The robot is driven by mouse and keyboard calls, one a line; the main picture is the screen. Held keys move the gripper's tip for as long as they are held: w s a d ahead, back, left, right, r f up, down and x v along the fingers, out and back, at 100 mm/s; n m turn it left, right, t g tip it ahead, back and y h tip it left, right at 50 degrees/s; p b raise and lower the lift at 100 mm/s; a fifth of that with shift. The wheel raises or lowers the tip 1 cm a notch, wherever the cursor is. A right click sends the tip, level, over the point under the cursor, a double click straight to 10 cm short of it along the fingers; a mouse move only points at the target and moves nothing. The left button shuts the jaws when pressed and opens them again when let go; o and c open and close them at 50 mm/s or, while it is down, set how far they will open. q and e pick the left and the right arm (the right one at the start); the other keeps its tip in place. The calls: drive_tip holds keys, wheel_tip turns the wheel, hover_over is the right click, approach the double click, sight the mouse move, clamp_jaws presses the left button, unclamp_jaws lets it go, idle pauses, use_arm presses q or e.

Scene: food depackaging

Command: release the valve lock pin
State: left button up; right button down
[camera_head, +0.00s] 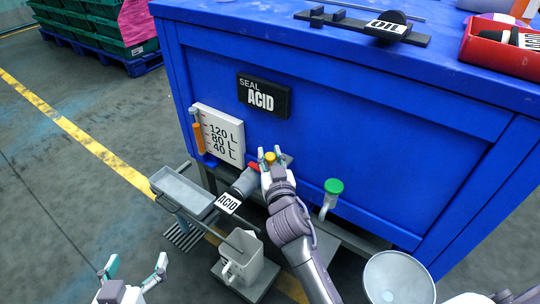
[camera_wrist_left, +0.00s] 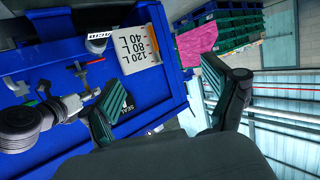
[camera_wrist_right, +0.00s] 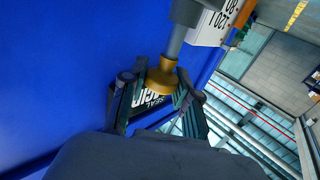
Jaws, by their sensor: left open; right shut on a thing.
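The valve lock pin's gold knob (camera_wrist_right: 160,82) sits between the fingers of my right gripper (camera_wrist_right: 157,100) in the right wrist view, on the end of a grey shaft. In the head view my right gripper (camera_head: 272,163) is shut on this yellow knob (camera_head: 270,157) at the front of the blue cabinet. A red part (camera_head: 254,168) of the valve shows just left of it, beside a grey pipe with an ACID tag (camera_head: 229,203). My left gripper (camera_head: 134,268) is open and empty at the lower left, apart from the cabinet.
The blue cabinet (camera_head: 400,150) bears a SEAL ACID plate (camera_head: 264,96) and a level gauge (camera_head: 220,133). Floor at the left is clear.

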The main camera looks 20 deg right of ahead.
wheel_tip(320, 180, up, 2)
drive_tip(key=shift+r+p, duration=0.1)
drive_tip(key=shift+p, duration=0.75)
drive_tip(key=shift+r+p, duration=0.65)
drive_tip(key=shift+r, duration=0.05)
use_arm(q)
drive_tip(key=s+a+f+g+y, duration=0.2)
drive_tip(key=s+a+f+g, duration=0.2)
drive_tip(key=s+f+g, duration=0.4)
drive_tip(key=s, duration=0.2)
drive_tip(key=shift+s+f+n, duration=0.3)
drive_tip(key=shift+s+f, duration=0.05)
drive_tip(key=shift+s, duration=0.05)
drive_tip(key=shift+a, duration=0.1)
use_arm(e)
drive_tip(key=c, duration=1.2)
unclamp_jaws()
drive_tip(key=shift+r, duration=0.1)
drive_tip(key=o, duration=0.3)
drive_tip(key=shift+o, duration=0.2)
wheel_tip(320, 180, up, 10)
